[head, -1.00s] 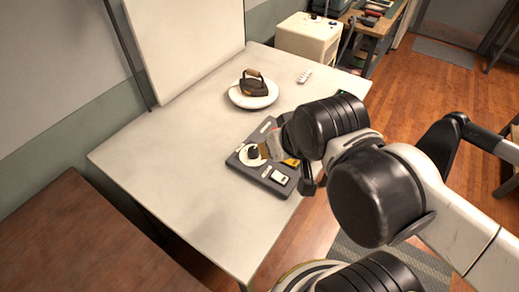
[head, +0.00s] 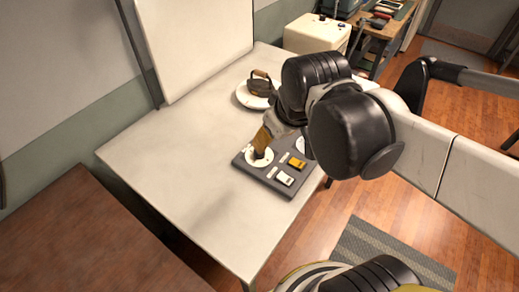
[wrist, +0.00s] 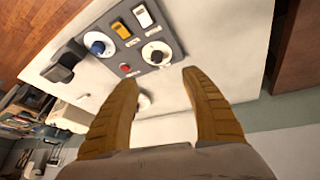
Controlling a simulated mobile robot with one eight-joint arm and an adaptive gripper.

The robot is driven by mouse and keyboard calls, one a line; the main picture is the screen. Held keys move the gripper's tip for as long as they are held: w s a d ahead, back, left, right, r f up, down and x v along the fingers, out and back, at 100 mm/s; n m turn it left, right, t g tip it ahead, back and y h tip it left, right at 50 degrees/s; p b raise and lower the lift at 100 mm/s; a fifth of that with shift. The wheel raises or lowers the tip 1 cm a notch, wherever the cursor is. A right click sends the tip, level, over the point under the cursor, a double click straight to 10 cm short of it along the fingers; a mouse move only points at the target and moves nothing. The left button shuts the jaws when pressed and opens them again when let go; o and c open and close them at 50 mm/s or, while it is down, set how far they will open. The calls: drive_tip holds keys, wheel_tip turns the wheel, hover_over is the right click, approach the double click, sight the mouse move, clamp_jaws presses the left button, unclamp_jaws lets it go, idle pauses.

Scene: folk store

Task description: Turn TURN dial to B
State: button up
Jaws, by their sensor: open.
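A dark control panel (head: 273,187) lies near the table's right edge. A dial with a black knob on a white disc (head: 259,158) is at its left end; it also shows in the wrist view (wrist: 156,54). A second dial has a blue knob on a white disc (wrist: 98,43); in the head view the arm mostly hides it. Labels are too small to read. My gripper (head: 262,148) has tan fingers and is over the black-knob dial in the head view. In the wrist view the open, empty fingers (wrist: 157,78) point towards that dial, which sits beyond their tips.
The panel also carries a yellow switch (head: 297,162), a white switch (head: 285,178) and a red button (wrist: 126,68). An iron (head: 260,84) stands on a white plate (head: 243,96) farther back, partly behind my arm. The table's left part (head: 165,155) is clear.

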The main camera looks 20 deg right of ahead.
drive_tip(key=w+f+n+g, duration=0.2)
drive_tip(key=w+f+n, duration=0.1)
drive_tip(key=w, duration=0.1)
drive_tip(key=w+f+n+g, duration=0.2)
drive_tip(key=w+f+n, duration=0.1)
drive_tip(key=w+n, duration=0.1)
drive_tip(key=w+d+f+n+g+p, duration=0.1)
drive_tip(key=w+f+n+g, duration=0.1)
drive_tip(key=w+f+n, duration=0.1)
drive_tip(key=shift+w+f, duration=0.1)
drive_tip(key=shift+w, duration=0.6)
drive_tip(key=f+b, duration=0.1)
drive_tip(key=f, duration=0.2)
drive_tip(key=f+b, duration=0.1)
drive_tip(key=f, duration=0.2)
drive_tip(key=f+b, duration=0.1)
drive_tip(key=f, duration=0.3)
drive_tip(key=shift+s, duration=0.25)
drive_tip(key=shift+r, duration=0.1)
clamp_jaws()
